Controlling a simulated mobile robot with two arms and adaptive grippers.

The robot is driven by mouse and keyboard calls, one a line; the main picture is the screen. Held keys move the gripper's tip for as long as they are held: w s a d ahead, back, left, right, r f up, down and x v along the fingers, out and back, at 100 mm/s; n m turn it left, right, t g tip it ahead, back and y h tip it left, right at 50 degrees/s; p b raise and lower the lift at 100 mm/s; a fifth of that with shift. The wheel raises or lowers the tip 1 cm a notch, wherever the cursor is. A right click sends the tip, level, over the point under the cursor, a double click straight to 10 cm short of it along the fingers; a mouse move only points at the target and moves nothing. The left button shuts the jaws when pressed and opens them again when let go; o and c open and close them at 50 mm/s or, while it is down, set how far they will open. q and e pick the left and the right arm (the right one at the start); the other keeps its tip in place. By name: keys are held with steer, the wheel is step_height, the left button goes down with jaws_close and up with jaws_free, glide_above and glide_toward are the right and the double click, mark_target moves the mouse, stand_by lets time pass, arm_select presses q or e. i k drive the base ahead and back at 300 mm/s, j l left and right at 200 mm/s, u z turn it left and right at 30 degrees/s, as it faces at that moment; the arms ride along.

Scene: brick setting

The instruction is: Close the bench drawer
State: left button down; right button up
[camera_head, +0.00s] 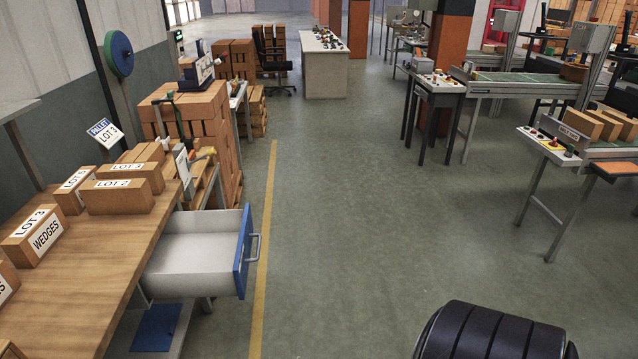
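The bench drawer (190,255) is pulled far out from the right side of the wooden bench (105,270). It has white-grey walls, an empty-looking inside and a blue front panel (242,262). A grey bar handle (255,247) sits on the outer face of that panel, facing right. Neither of my grippers shows in the head view. A black ribbed part of my arm (490,330) shows at the bottom right, well apart from the drawer.
Labelled boxes, such as the WEDGES box (35,233) and the LOT 2 box (121,192), lie on the bench. Stacked cartons (195,110) stand beyond it. A yellow floor line (266,215) runs just right of the drawer. The floor (380,215) to its right is clear.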

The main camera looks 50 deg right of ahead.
mark_target(200, 249)
steer(key=l+z, duration=0.15)
steer(key=z, duration=0.9)
steer(key=k+l, duration=0.05)
